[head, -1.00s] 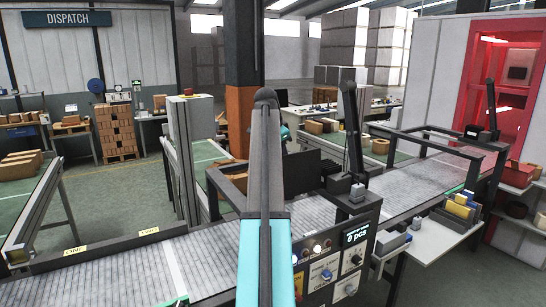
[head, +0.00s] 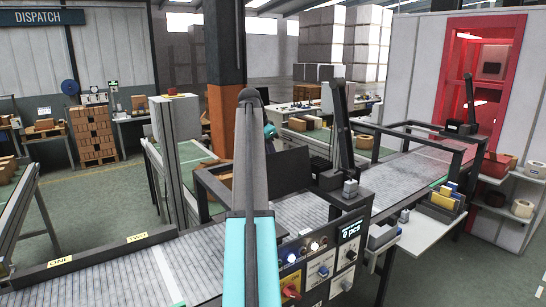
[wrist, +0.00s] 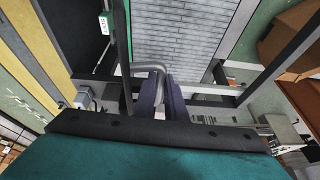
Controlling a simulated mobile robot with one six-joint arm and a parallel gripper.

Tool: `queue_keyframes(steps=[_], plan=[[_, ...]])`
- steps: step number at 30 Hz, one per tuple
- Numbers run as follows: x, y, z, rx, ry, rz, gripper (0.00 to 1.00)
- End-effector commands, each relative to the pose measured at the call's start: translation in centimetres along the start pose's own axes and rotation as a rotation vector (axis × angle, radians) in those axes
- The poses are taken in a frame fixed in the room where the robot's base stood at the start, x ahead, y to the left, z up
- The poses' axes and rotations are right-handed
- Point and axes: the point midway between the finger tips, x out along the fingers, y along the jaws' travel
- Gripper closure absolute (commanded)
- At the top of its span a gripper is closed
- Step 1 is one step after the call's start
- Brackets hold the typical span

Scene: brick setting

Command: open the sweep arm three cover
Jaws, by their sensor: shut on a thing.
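My gripper (wrist: 160,85) shows in the wrist view with its two dark fingers closed on a bent grey bar handle (wrist: 149,68). The handle sits against a dark frame (wrist: 122,50) over grey slatted conveyor; I take this frame for the sweep arm three cover. I cannot tell whether the cover is lifted. In the head view my upright arm hides the gripper and the handle. A dark frame (head: 210,179) shows beside my arm over the conveyor, but its label is not visible.
The conveyor (head: 110,275) runs across the front, with yellow ONE and TWO labels on its edge. A control panel (head: 320,262) with knobs and a display stands right of my arm. A side table (head: 432,232) holds coloured bins. An open cardboard box (wrist: 292,30) shows in the wrist view.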

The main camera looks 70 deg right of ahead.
Motion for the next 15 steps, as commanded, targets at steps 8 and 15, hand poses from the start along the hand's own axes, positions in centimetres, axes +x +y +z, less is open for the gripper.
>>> queue_keyframes(steps=[8, 15], plan=[[0.31, -1.76, 0.91, -0.015, -0.003, -0.037, 0.71], [0.06, -1.68, 0.85, -0.015, -0.001, -0.039, 0.71]])
